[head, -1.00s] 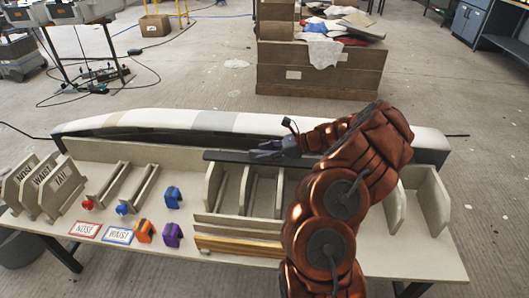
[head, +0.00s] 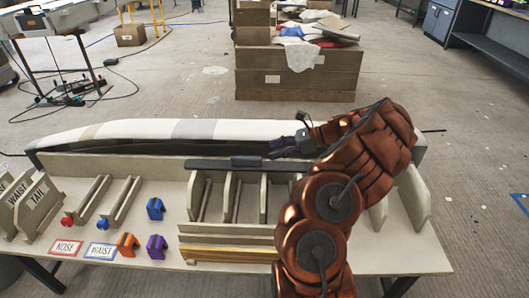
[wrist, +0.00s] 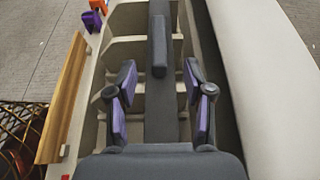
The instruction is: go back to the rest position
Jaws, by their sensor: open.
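My gripper (head: 272,148) is open and empty at the back of the bench, near the long pale mould (head: 190,130). In the wrist view its two purple-padded fingers (wrist: 160,100) stand wide apart. A dark bar (head: 210,164) with a raised grip (head: 246,161) lies across the top of the pale wooden ribs (head: 196,195). In the wrist view the bar (wrist: 160,120) shows between the fingers, with the grip (wrist: 159,45) ahead of them. The fingers do not close on it. My arm hides the right part of the ribs.
Labelled boards (head: 40,208) stand at the bench's left. Blue (head: 155,209), orange (head: 127,245) and purple (head: 157,247) blocks sit near the NOSE card (head: 66,247) and WAIST card (head: 101,251). A wooden crate (head: 298,75) stands behind on open floor.

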